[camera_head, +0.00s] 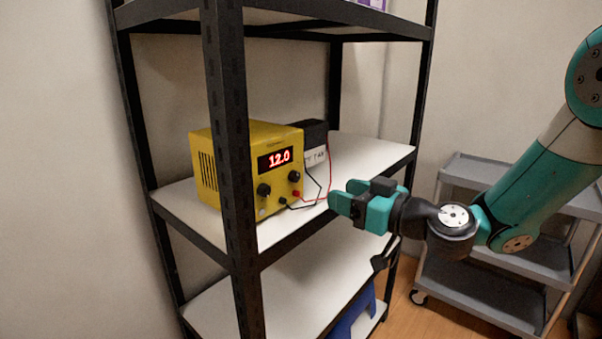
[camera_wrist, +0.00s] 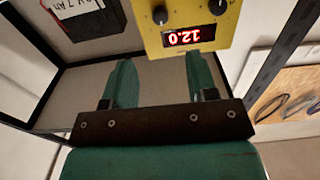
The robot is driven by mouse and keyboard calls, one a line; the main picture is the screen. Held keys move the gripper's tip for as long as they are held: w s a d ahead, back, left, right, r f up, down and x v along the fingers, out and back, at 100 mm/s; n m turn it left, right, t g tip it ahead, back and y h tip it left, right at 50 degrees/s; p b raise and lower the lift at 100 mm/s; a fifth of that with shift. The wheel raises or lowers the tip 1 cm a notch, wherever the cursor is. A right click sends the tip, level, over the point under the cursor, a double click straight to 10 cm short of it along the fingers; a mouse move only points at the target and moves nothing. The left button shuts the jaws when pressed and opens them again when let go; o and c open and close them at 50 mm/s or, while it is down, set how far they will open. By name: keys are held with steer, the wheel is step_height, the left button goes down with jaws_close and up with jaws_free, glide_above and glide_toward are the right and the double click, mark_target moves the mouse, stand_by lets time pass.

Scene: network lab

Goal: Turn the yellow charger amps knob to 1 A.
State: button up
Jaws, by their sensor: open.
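The yellow charger (camera_head: 247,170) stands on the middle shelf, its red display (camera_head: 273,158) reading 12.0. Its front has two black knobs, a left one (camera_head: 264,190) and a right one (camera_head: 295,176); their labels are too small to read, so I cannot tell which is amps or its setting.
A black box with a white label (camera_head: 316,157) stands behind the charger, with red and black leads (camera_head: 329,178) running to it. A black shelf post (camera_head: 231,150) stands at the charger's near side. A grey cart (camera_head: 480,285) is at the right.

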mark_target(297, 177)
steer(key=p+x, duration=0.3)
steer(key=x, duration=0.8)
steer(key=shift+a+p, duration=0.1)
steer(key=shift+p, duration=0.3)
steer(key=shift+w, duration=0.1)
steer(key=c, duration=0.9)
